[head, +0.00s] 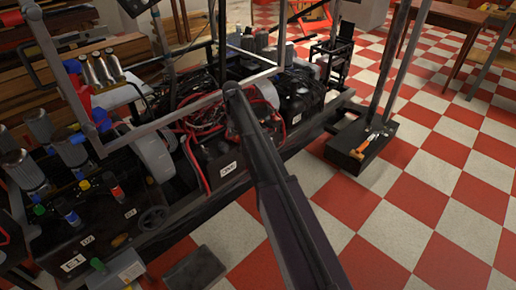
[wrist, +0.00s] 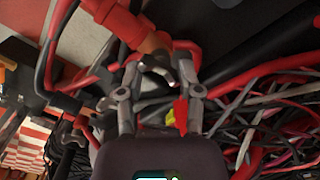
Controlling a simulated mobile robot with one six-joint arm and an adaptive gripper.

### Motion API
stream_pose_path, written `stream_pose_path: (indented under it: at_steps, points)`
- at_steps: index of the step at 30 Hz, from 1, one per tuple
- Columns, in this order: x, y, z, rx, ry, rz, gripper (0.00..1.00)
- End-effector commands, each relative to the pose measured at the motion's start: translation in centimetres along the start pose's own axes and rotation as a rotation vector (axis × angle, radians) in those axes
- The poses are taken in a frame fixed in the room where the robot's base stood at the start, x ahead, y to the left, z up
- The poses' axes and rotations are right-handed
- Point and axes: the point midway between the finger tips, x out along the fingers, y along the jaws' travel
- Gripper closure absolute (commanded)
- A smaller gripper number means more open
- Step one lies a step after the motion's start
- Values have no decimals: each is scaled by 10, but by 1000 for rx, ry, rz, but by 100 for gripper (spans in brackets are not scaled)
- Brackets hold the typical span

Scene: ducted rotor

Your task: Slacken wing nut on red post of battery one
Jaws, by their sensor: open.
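In the wrist view my gripper (wrist: 158,78) is open, with one finger to each side of a silvery wing nut (wrist: 157,69). The wing nut shows between the fingertips, and I cannot tell whether either finger touches it. An orange-red cylindrical piece (wrist: 138,28), perhaps the red post or its terminal, lies just beyond the nut. In the head view my arm reaches over a black box with a white label (head: 228,169), likely battery one. The label is too small to read surely. The nut and my fingertips cannot be made out there.
Red and black cables (wrist: 265,115) crowd the right of the wrist view. In the head view a grey metal frame (head: 180,113) surrounds the machine. A black tray (head: 347,153) with an orange-handled tool stands to the right. The checkered floor (head: 440,180) is mostly clear.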

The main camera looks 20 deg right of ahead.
Motion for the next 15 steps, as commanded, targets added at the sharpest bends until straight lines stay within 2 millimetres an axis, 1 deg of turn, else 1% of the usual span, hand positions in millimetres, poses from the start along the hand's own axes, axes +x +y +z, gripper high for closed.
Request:
stream_pose_path:
  at_steps: [15]
  points:
    - [0, 0, 0, 341, 0, 0, 54]
